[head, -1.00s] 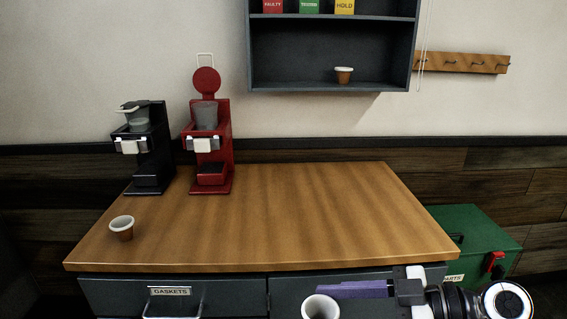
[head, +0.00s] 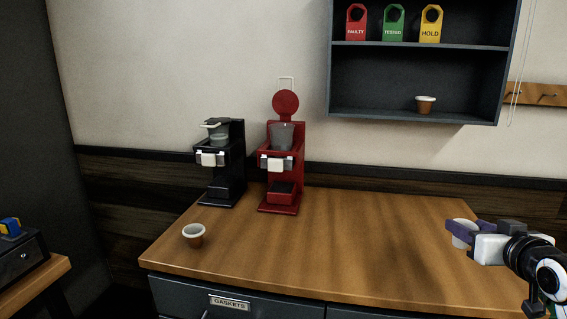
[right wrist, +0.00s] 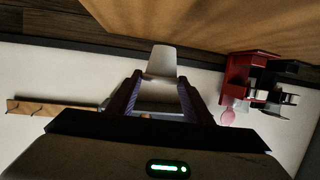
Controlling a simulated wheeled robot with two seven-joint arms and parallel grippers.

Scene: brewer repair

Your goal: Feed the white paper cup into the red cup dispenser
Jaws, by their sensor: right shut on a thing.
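The white paper cup (head: 462,234) is between the fingers of my right gripper (head: 458,231), which is shut on it over the right end of the table. In the right wrist view the cup (right wrist: 161,60) shows pale at the fingertips (right wrist: 160,82). The red dispenser (head: 282,165) stands at the back left of the table, well apart from the cup. Its round red lid (head: 286,103) is raised above a grey, see-through holder (head: 283,137). The red dispenser also shows at the right in the right wrist view (right wrist: 238,76). My left gripper is not in view.
A black dispenser (head: 224,165) stands just left of the red one. The middle of the wooden table (head: 320,245) is clear.

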